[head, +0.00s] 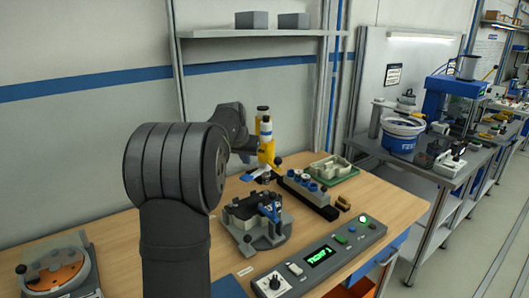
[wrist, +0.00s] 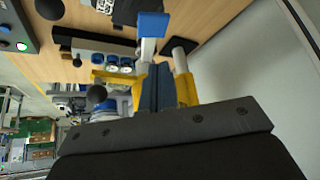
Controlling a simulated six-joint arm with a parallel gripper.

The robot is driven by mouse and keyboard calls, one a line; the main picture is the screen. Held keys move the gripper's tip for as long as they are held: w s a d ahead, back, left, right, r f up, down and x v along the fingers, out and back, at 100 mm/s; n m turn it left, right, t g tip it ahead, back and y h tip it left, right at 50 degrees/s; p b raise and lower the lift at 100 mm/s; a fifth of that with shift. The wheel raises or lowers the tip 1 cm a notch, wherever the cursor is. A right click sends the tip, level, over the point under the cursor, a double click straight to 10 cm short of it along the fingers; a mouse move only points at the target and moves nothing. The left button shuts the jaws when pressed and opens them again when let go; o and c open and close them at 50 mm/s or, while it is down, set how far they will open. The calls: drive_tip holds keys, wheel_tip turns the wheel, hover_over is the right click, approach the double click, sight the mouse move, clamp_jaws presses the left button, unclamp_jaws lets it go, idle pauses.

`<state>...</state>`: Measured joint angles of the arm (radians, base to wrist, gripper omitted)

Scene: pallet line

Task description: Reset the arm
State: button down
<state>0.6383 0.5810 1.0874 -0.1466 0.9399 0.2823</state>
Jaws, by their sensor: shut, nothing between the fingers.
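My gripper (head: 257,175) hangs from my dark grey arm over the workbench (head: 410,208), near its back middle. My arm hides part of the bench.
A control panel (head: 345,250) with a green display lies at the front. A green tray (head: 340,178) and small brass parts (head: 342,203) are at the right. A round orange-faced device (head: 58,268) sits at the left. A shelf (head: 255,33) hangs above.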

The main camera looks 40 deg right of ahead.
sight(248, 175)
drive_tip(key=shift+f, duration=2.3)
drive_tip(key=s+a+r+n+y, duration=0.1)
drive_tip(key=s+a+r, duration=0.2)
drive_tip(key=s+a, duration=0.75)
drive_tip(key=s+a+r+n+y, duration=0.1)
drive_tip(key=s+a+r+n, duration=0.1)
drive_tip(key=s+a, duration=0.8)
drive_tip(key=s+a+f+n, duration=0.1)
drive_tip(key=s+a+f, duration=0.5)
drive_tip(key=s+a, duration=0.2)
drive_tip(key=s+a+f+n, duration=0.1)
drive_tip(key=s+a+f, duration=0.5)
drive_tip(key=s+a, duration=0.2)
drive_tip(key=shift+s+f+t+y, duration=0.35)
drive_tip(key=shift+s+t+y, duration=0.05)
drive_tip(key=shift+s, duration=0.7)
